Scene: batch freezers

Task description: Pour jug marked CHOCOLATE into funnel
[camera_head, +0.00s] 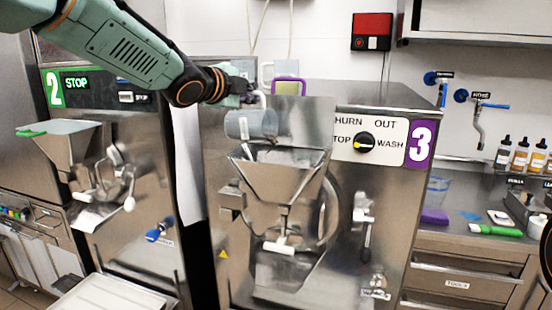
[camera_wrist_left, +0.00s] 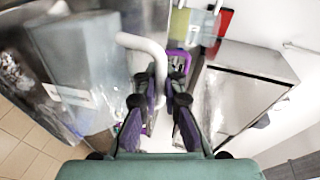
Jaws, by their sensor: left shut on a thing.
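A clear jug (camera_head: 250,125) with a white handle lies tipped on its side in the air in the head view. It is over the back of the open steel funnel (camera_head: 284,182) on machine 3. My left gripper (camera_head: 252,98) is shut on the handle, above the jug. In the left wrist view the white handle (camera_wrist_left: 146,44) passes at the fingertips of my gripper (camera_wrist_left: 162,84), with the jug's cloudy body (camera_wrist_left: 80,70) at the left. I cannot read a label on the jug or make out a pouring stream. My right gripper is not in view.
A purple-edged container (camera_head: 288,88) stands on top behind the funnel. Machine 3 has a knob (camera_head: 364,142) on its front. Machine 2 with its own funnel (camera_head: 68,143) is at the left.

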